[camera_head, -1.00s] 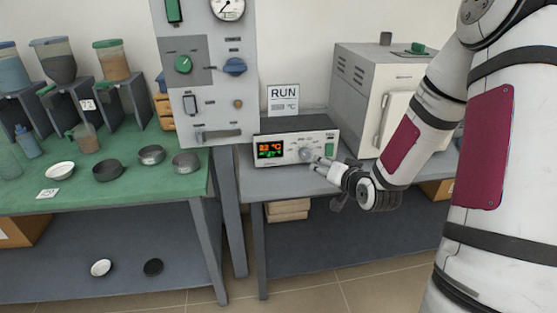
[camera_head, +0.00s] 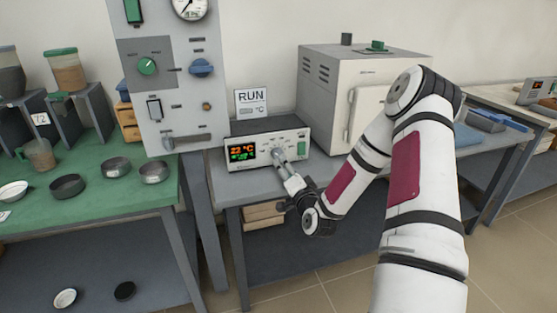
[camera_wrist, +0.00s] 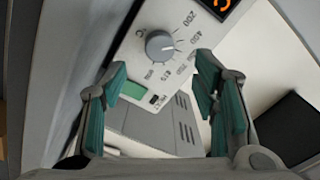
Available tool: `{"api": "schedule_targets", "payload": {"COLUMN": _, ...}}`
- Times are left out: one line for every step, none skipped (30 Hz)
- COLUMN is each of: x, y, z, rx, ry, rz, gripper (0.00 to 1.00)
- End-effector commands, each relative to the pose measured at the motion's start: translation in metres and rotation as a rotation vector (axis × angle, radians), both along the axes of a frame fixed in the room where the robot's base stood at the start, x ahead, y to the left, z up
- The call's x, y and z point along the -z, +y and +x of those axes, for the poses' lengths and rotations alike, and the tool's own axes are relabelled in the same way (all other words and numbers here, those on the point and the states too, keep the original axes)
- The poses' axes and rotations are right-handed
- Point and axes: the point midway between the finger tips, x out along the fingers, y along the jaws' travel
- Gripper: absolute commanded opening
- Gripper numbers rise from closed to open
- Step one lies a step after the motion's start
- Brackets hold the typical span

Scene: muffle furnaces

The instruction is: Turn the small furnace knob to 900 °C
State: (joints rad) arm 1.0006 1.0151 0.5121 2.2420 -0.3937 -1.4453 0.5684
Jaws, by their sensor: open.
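The small furnace control box (camera_head: 250,152) stands on the grey bench in the head view. Its display (camera_head: 243,151) reads 22 °C in orange above a smaller green line. The round grey knob (camera_head: 278,153) is at the front's right half; it also shows in the wrist view (camera_wrist: 160,46), with a pale pointer mark and dial figures including 200 and 400 around it. My gripper (camera_head: 284,170) is at the front of the box, close to the knob. In the wrist view my gripper (camera_wrist: 160,78) is open and empty, its teal-padded fingers either side below the knob, apart from it.
A RUN sign (camera_head: 251,102) stands behind the box; its temperature figure is unreadable. A large furnace (camera_head: 325,90) is right of the box. A tall panel (camera_head: 172,130) with knobs and a gauge stands left. The green bench (camera_head: 100,210) holds dishes.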

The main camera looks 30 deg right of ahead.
Motion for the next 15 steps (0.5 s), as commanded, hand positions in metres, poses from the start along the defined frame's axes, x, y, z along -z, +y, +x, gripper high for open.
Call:
{"api": "schedule_targets", "payload": {"x": 0.001, "y": -0.003, "z": 0.011, "rx": 0.000, "ry": -0.002, "rz": -0.002, "gripper": 0.54}}
{"api": "schedule_targets", "payload": {"x": 0.000, "y": -0.004, "z": 0.017, "rx": -0.001, "ry": -0.003, "rz": -0.002, "gripper": 0.54}}
{"api": "schedule_targets", "payload": {"x": 0.000, "y": -0.006, "z": 0.024, "rx": -0.002, "ry": -0.002, "rz": -0.002, "gripper": 0.54}}
{"api": "schedule_targets", "payload": {"x": 0.000, "y": -0.008, "z": 0.029, "rx": -0.001, "ry": -0.003, "rz": -0.002, "gripper": 0.54}}
{"api": "schedule_targets", "payload": {"x": 0.001, "y": -0.009, "z": 0.034, "rx": -0.001, "ry": -0.001, "rz": -0.001, "gripper": 0.54}}
{"api": "schedule_targets", "payload": {"x": 0.001, "y": -0.012, "z": 0.041, "rx": 0.000, "ry": -0.002, "rz": -0.002, "gripper": 0.54}}
{"api": "schedule_targets", "payload": {"x": 0.001, "y": -0.013, "z": 0.046, "rx": -0.001, "ry": -0.001, "rz": -0.001, "gripper": 0.54}}
{"api": "schedule_targets", "payload": {"x": 0.001, "y": -0.014, "z": 0.050, "rx": 0.000, "ry": -0.001, "rz": -0.001, "gripper": 0.54}}
{"api": "schedule_targets", "payload": {"x": 0.001, "y": -0.015, "z": 0.055, "rx": -0.001, "ry": -0.001, "rz": -0.001, "gripper": 0.54}}
{"api": "schedule_targets", "payload": {"x": 0.001, "y": -0.016, "z": 0.059, "rx": -0.001, "ry": 0.000, "rz": -0.001, "gripper": 0.54}}
{"api": "schedule_targets", "payload": {"x": 0.001, "y": -0.017, "z": 0.062, "rx": -0.001, "ry": 0.000, "rz": -0.001, "gripper": 0.54}}
{"api": "schedule_targets", "payload": {"x": 0.001, "y": -0.018, "z": 0.066, "rx": -0.001, "ry": 0.000, "rz": -0.001, "gripper": 0.54}}
{"api": "schedule_targets", "payload": {"x": 0.001, "y": -0.019, "z": 0.068, "rx": -0.002, "ry": 0.001, "rz": -0.001, "gripper": 0.54}}
{"api": "schedule_targets", "payload": {"x": 0.001, "y": -0.019, "z": 0.070, "rx": -0.002, "ry": 0.001, "rz": -0.001, "gripper": 0.54}}
{"api": "schedule_targets", "payload": {"x": 0.001, "y": -0.020, "z": 0.072, "rx": -0.002, "ry": 0.001, "rz": -0.001, "gripper": 0.54}}
